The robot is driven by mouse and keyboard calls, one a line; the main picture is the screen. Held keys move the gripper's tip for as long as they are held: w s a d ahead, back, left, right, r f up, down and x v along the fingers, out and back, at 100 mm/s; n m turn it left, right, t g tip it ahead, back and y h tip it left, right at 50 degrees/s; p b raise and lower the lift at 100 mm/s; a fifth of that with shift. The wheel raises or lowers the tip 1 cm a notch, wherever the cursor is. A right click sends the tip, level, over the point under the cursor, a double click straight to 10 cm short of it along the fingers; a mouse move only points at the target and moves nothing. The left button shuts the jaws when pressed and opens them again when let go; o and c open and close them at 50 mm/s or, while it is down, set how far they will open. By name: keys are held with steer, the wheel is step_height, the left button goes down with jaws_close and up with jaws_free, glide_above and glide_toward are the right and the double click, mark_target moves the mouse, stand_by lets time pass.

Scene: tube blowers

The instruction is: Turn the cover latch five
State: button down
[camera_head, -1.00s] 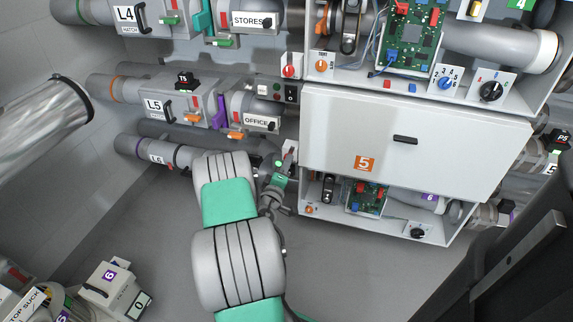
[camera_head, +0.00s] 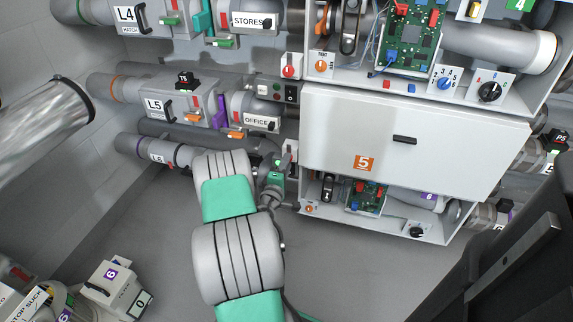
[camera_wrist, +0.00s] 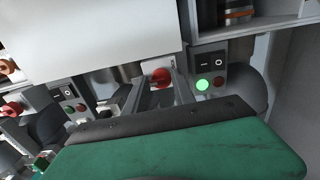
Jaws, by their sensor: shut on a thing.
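The white cover five (camera_head: 335,125) is shut, with an orange 5 label low on it and a dark handle (camera_head: 405,140) near its middle. My gripper (camera_head: 281,164) is just left of the cover's lower left corner. In the wrist view my gripper (camera_wrist: 160,88) has its two grey fingers on either side of a red knob (camera_wrist: 160,77) below a large white panel (camera_wrist: 90,40). The fingers are shut on this knob. It may be the cover latch, but its outline is partly hidden by the fingers. The gripper's front body hides the lower wrist view.
A switch box with a lit green lamp (camera_wrist: 202,85) stands close right of the fingers; another switch box (camera_wrist: 67,98) is at left. Pipe units L5 (camera_head: 153,104) and L6 (camera_head: 157,158) lie left of the cover. An open bay (camera_head: 400,203) with a circuit board is below it.

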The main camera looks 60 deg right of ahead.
steer(key=c, duration=1.1)
jaws_free()
steer(key=shift+o, duration=0.2)
steer(key=shift+a, duration=0.1)
steer(key=s+a, duration=0.1)
steer(key=a, duration=0.6)
steer(key=shift+a, duration=0.25)
steer(key=shift+s, duration=0.1)
